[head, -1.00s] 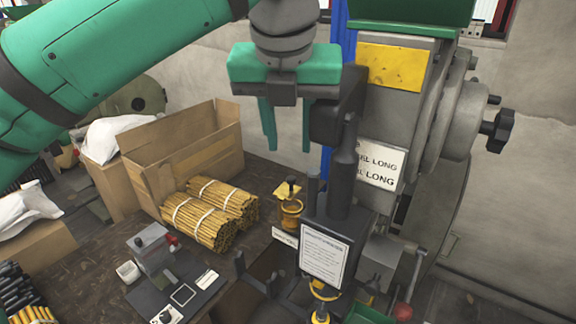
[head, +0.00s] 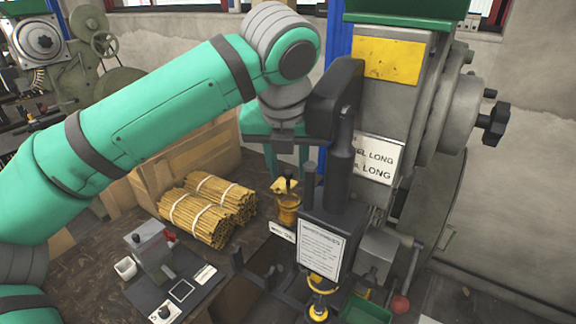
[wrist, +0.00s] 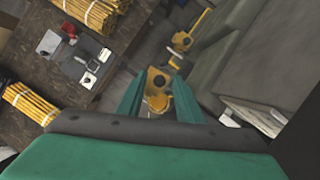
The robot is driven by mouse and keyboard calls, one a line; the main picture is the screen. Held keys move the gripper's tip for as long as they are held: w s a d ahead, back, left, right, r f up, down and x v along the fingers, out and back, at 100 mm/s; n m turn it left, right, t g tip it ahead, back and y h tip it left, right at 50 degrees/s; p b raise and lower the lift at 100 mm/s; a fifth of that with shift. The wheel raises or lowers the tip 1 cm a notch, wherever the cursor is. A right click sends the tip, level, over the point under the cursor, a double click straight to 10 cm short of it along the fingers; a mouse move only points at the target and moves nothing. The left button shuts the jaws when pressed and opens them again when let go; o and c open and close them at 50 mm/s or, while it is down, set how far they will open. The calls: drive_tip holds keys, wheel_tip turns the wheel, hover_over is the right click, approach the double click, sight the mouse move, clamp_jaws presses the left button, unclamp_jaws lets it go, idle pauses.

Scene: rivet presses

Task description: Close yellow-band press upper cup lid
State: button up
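The press with the yellow band (head: 388,62) stands at centre right. Its upper cup (head: 288,208) is yellow-brown, with a yellow lid (head: 284,186) that appears raised and tilted above the rim. My gripper (head: 286,172) is just above this lid, partly hidden behind the press's dark head. In the wrist view my gripper (wrist: 158,98) has its two green fingers apart, with nothing held. The lid with its dark knob (wrist: 158,80) shows between and beyond the fingertips. Contact with the lid cannot be told.
A lower yellow cup (head: 319,302) sits below the placard (head: 321,249); it also shows in the wrist view (wrist: 181,40). Dark press posts stand close right of my gripper. Bundled rods (head: 205,210), a cardboard box (head: 185,155) and a small fixture (head: 152,250) occupy the bench at left.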

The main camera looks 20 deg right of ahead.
clamp_jaws()
drive_tip(key=m, duration=0.2)
drive_tip(key=m+h, duration=0.1)
drive_tip(key=m, duration=0.1)
drive_tip(key=shift+s+g, duration=0.4)
drive_tip(key=m, duration=0.2)
drive_tip(key=s+m+g+h, duration=0.1)
drive_tip(key=m, duration=0.1)
drive_tip(key=shift+m, duration=0.3)
drive_tip(key=m+g, duration=0.1)
drive_tip(key=m, duration=0.2)
drive_tip(key=s+m+g, duration=0.1)
drive_tip(key=m, duration=0.1)
drive_tip(key=shift+s+a+g+h, duration=0.1)
drive_tip(key=shift+a+g+h, duration=0.2)
drive_tip(key=shift+h, duration=0.1)
drive_tip(key=m, duration=0.1)
drive_tip(key=m+g, duration=0.1)
drive_tip(key=m, duration=0.1)
drive_tip(key=a+m, duration=0.1)
drive_tip(key=m, duration=0.1)
drive_tip(key=shift+s+g+y, duration=0.3)
drive_tip(key=shift+g, duration=0.1)
drive_tip(key=shift+a, duration=0.1)
